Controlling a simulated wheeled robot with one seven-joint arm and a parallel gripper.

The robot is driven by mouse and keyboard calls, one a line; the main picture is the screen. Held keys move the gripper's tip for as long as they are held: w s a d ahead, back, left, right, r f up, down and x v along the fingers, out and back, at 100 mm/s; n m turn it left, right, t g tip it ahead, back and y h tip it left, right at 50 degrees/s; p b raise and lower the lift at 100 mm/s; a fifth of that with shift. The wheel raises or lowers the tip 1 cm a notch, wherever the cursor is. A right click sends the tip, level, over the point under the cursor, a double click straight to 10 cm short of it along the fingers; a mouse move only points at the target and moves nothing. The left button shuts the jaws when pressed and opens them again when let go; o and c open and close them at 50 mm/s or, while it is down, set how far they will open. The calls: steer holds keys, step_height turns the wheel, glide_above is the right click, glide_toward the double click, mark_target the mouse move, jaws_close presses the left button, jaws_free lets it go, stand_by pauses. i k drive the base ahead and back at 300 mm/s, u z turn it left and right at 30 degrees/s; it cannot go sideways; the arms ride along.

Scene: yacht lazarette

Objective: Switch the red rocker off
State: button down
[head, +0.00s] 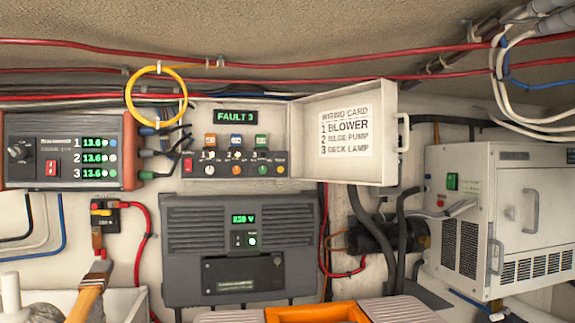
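A red rocker (51,168) sits on the front of a dark grey unit with orange-red ends (70,185) at the far left. It is beside three green readouts (92,158) numbered 1 to 3, each showing about 13.6. The readouts are lit. The rocker is too small to tell which side is pressed. A smaller red part (187,165) shows at the left end of the central switch panel (215,187). My gripper is not in view.
A hinged cover with a wiring card (345,130) stands open at centre right. A grey 230 V unit (240,285) hangs below the panel. A wooden-handled tool (88,297) and an orange handle (315,312) are in the foreground. A white appliance (500,210) is at right.

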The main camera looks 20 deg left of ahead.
mark_target(188, 162)
steer(key=z, duration=0.85)
steer(key=k, duration=1.4)
steer(key=u, duration=2.05)
steer(key=i, duration=0.5)
steer(key=u, duration=0.05)
